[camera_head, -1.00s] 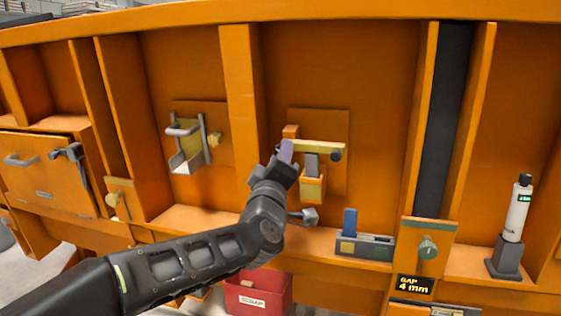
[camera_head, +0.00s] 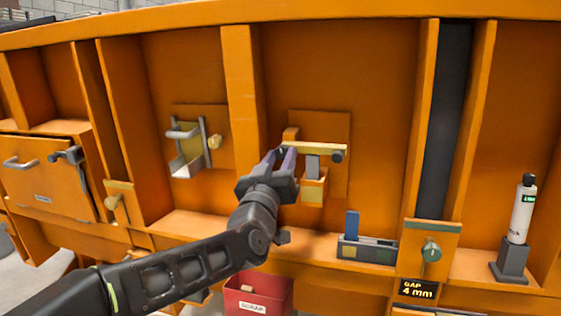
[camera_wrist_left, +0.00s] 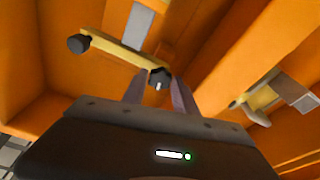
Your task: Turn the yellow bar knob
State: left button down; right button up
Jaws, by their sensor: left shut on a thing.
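A yellow bar (camera_head: 320,148) with dark round ends is mounted on an orange panel, lying roughly level in the head view. It also shows at the top of the left wrist view (camera_wrist_left: 115,52). My left gripper (camera_head: 278,154) is at the bar's left end. In the left wrist view, its two fingers (camera_wrist_left: 161,86) stand either side of the dark end at the bar's right, shut on it. The fingers hide part of that end in the head view. My right gripper is not in view.
A yellow box (camera_head: 313,190) hangs under the bar. A ledge below carries a grey tray (camera_head: 367,250) and a white bottle (camera_head: 522,212). A red bin (camera_head: 258,294) stands below.

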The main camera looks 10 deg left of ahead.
pick_arm(q)
jog(key=shift+f, duration=0.15)
jog(key=c, duration=1)
grip_release()
jog(key=shift+s, duration=0.1)
jog(key=v, duration=0.7)
jog(key=shift+s+b, duration=0.25)
jog(key=shift+b, duration=0.2)
jog(key=shift+f, duration=0.1)
